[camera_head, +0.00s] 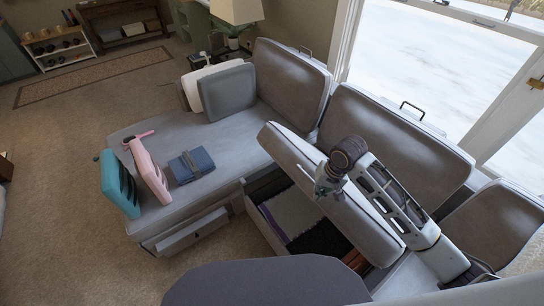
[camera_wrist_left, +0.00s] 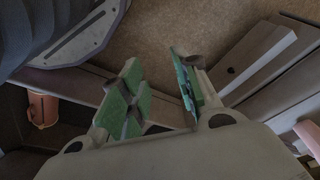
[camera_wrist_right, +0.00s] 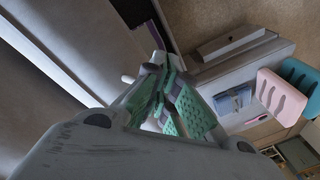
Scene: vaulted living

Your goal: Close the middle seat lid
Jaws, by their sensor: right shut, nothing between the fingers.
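The middle seat lid (camera_head: 290,150) is a grey cushioned panel, raised and tilted over an open storage compartment (camera_head: 262,222). A large pale grey surface (camera_wrist_right: 60,50), likely the lid, fills the left of the right wrist view. My right gripper (camera_head: 325,189) is over the lid's face, its arm reaching across the lid from the lower right. It is shut and empty; I cannot tell whether it touches the lid. My left gripper (camera_wrist_left: 160,88) shows only in the left wrist view, with its fingers apart and nothing between them.
The compartment holds dark and pale folded items and orange-brown things. On the chaise (camera_head: 225,150) are a teal object (camera_head: 118,184), a pink one (camera_head: 149,172), a blue folded cloth (camera_head: 191,165) and a grey pillow (camera_head: 228,92). A drawer (camera_head: 192,232) sticks out below. Backrests (camera_head: 395,130) stand behind.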

